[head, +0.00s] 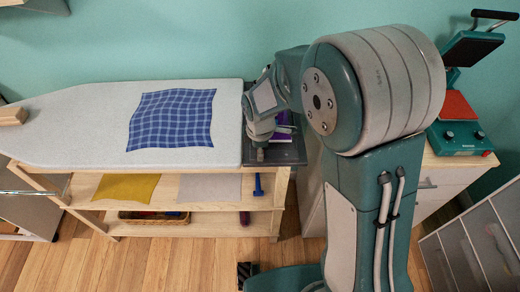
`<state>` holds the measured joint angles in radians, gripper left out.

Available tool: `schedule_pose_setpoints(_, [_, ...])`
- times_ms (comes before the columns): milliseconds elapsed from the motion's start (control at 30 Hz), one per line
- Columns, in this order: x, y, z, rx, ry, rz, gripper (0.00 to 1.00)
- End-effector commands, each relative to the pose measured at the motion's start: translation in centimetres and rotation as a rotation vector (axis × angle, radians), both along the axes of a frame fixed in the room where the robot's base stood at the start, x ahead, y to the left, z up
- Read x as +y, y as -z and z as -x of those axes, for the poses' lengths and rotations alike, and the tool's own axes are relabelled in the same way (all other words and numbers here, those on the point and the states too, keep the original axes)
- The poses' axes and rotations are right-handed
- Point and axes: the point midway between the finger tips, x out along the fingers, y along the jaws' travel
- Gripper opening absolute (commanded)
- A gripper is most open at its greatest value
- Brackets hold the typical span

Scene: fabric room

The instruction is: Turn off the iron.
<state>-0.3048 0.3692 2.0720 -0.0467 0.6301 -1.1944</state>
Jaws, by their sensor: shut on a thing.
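The iron (285,128) is a purple and dark thing on the dark rest plate (287,157) at the right end of the ironing board (60,130). My arm and gripper hide most of it. My gripper (261,152) points down over the plate, at the iron's left side, and is shut on part of the iron. Its fingertips are small here, and the exact part between them cannot be made out. The iron's switch or dial and any light on it are hidden.
A blue checked cloth (172,119) lies flat on the board. Shelves below hold a yellow cloth (126,187), a grey cloth (208,188), a blue tool (258,184) and a basket (153,217). A green heat press (459,137) stands on the right cabinet. Wooden floor shows in front.

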Motion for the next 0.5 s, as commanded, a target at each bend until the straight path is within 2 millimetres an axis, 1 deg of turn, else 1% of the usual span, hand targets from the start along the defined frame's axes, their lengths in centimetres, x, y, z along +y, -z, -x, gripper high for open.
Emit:
schedule_pose_setpoints(200, [-0.03,-0.03,-0.33,0.075,0.000,-0.005,0.00])
schedule_pose_setpoints(500, [-0.02,-0.07,-0.32,0.081,0.000,-0.007,0.00])
